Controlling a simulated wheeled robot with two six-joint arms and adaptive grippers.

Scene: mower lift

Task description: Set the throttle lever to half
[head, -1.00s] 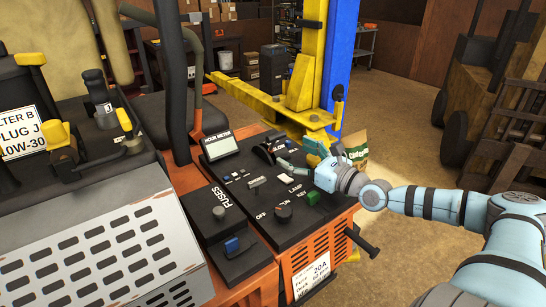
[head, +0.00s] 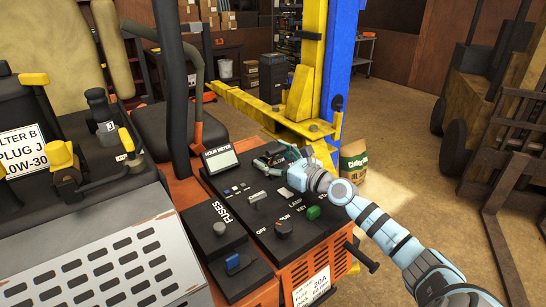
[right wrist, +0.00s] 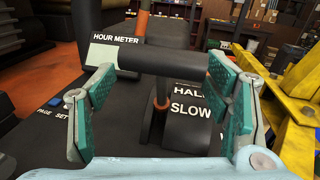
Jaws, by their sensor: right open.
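The throttle lever (right wrist: 160,61) shows in the right wrist view as a black crossbar handle on a stem with an orange band. It rises beside a dark quadrant (right wrist: 190,130) printed HALF and SLOW; the end of HALF is cut off by a finger. My right gripper (right wrist: 160,80) is open, with one teal finger near each end of the crossbar. I cannot tell whether the fingers touch it. In the head view my right gripper (head: 279,163) is over the far right part of the black control panel (head: 262,228) and hides most of the lever. My left gripper is not in view.
The hour meter (head: 221,158) stands left of my right gripper. Knobs and a green key switch (head: 313,212) lie nearer on the panel. The yellow lift arm (head: 262,112) and blue post (head: 340,70) stand behind.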

